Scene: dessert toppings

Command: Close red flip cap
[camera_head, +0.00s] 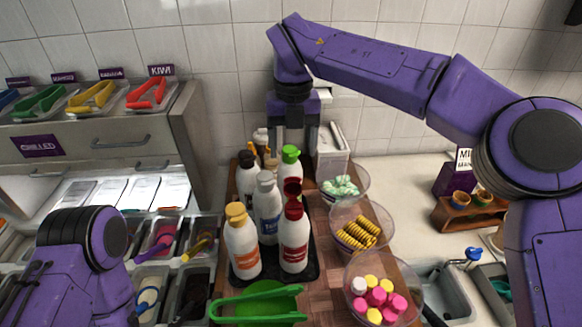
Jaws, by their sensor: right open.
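The white bottle with the red flip cap (293,210) stands upright at the front right of a dark tray (316,272). The cap's lid appears raised above its base. An orange-capped bottle (242,245) stands to its left, and a white-capped bottle (267,205) and a green-capped bottle (290,160) stand behind it. My right gripper (296,143) points down at the back, beyond and above the red cap, and is open. Its fingertips are partly hidden behind the bottles. My left arm shows at the lower left, but its gripper is out of view.
Clear bowls of toppings stand along the right: mint-and-white pieces (341,187), yellow spirals (358,233) and pink and yellow pieces (377,300). A green tool (258,302) lies in front of the tray. Topping bins and a cabinet (110,143) are at left.

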